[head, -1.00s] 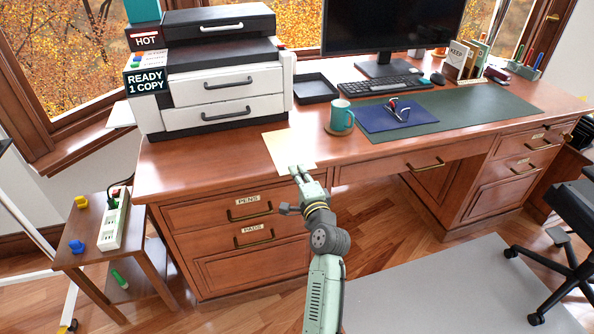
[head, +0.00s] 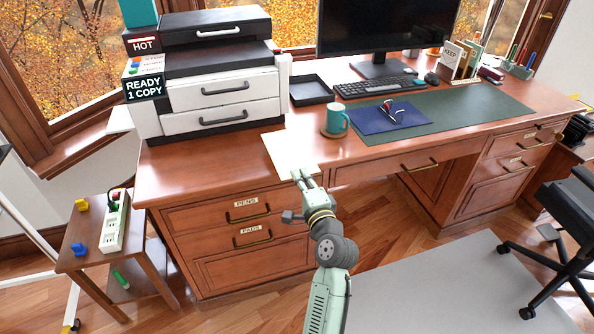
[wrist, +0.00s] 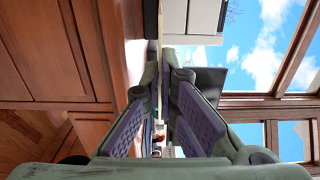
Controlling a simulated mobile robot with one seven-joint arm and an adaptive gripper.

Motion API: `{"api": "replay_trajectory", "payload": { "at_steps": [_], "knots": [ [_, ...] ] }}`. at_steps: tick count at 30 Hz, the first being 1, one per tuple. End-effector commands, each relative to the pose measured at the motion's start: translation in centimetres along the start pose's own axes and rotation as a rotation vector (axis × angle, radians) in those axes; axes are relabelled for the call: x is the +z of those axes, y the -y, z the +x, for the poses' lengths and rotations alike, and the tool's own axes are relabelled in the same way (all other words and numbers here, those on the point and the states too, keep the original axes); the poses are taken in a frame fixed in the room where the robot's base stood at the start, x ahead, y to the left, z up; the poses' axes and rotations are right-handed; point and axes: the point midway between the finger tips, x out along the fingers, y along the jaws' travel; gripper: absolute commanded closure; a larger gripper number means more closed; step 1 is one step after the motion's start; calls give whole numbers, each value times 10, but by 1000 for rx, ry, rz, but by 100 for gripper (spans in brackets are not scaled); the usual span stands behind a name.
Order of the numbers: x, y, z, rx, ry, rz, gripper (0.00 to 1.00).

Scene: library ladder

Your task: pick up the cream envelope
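The cream envelope (head: 287,150) lies flat on the wooden desk, at its front edge, just right of the printer. In the wrist view it shows edge-on as a thin pale strip (wrist: 160,25) in line with the gap between the fingertips. My gripper (head: 304,178) is at the desk's front edge, right at the envelope's near end. In the wrist view both finger pads show with a narrow gap between them, so the gripper (wrist: 166,78) looks partly open. Whether either finger touches the envelope is hidden.
The white and black printer (head: 215,95) stands behind left. A teal mug (head: 337,119) on a coaster, a dark tray (head: 311,89) and a blue folder (head: 388,117) are to the right. Drawers (head: 250,212) lie below the desk edge. A small side table (head: 95,262) stands left.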

Motion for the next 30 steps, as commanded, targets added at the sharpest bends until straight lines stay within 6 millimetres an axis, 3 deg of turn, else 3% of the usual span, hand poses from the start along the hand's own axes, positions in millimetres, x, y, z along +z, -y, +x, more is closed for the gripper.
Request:
{"api": "replay_trajectory", "payload": {
  "at_steps": [16,30],
  "knots": [
    [0,28,-77,0,-1,0,100],
    [0,29,-86,1,-1,-1,100]
  ]
}}
